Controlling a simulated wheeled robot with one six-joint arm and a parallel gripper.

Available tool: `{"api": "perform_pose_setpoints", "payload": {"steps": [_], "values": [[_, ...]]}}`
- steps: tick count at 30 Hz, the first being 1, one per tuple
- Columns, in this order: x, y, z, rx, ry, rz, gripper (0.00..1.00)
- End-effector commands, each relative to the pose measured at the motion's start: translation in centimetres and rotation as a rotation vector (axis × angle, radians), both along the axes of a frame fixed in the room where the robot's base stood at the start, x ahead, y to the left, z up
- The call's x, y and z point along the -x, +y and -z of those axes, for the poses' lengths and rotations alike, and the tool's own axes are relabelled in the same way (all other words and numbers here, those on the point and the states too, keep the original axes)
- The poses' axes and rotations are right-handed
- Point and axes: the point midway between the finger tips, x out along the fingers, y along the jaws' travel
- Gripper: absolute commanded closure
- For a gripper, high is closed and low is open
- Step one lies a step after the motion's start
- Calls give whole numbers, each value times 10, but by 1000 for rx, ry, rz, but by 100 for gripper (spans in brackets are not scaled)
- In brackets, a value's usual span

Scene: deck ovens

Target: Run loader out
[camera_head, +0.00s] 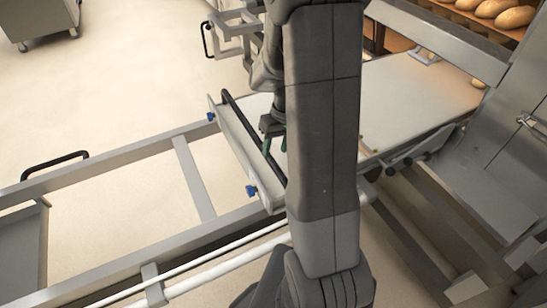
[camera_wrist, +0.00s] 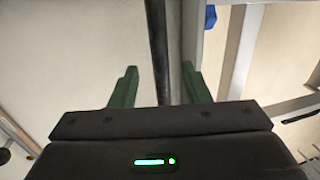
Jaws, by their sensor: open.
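The loader (camera_head: 415,105) is a flat pale belt on a metal frame. Its far end reaches under the oven's front at the upper right. Its near end has a raised metal end plate (camera_head: 232,133) with a long black handle bar (camera_head: 248,128). My gripper (camera_head: 275,143) is open at this bar, with green fingers pointing down. In the wrist view the bar (camera_wrist: 160,45) runs between the two open fingers (camera_wrist: 162,90), and I see no finger closed on it. My arm hides part of the loader's middle.
Metal rails (camera_head: 105,162) with a crossbar (camera_head: 194,178) extend left from the loader, with no load on them. Blue knobs (camera_head: 251,190) stick out at the end plate. Bread loaves (camera_head: 495,10) sit in the lit oven. A cart (camera_head: 40,20) stands far left; floor between is clear.

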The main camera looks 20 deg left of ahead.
Motion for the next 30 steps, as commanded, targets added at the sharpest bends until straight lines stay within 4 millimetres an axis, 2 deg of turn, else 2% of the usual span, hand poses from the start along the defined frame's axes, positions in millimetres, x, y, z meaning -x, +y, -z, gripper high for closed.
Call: {"api": "perform_pose_setpoints", "payload": {"steps": [3,7,12,20,26,27,30], "values": [[4,2,22,3,3,-1,57],[6,5,37,1,2,-1,57],[7,6,45,0,0,-1,57],[7,6,45,-1,-1,0,57],[7,6,45,-1,-1,0,96],[7,6,45,0,-1,0,100],[7,6,45,0,-1,0,100]]}}
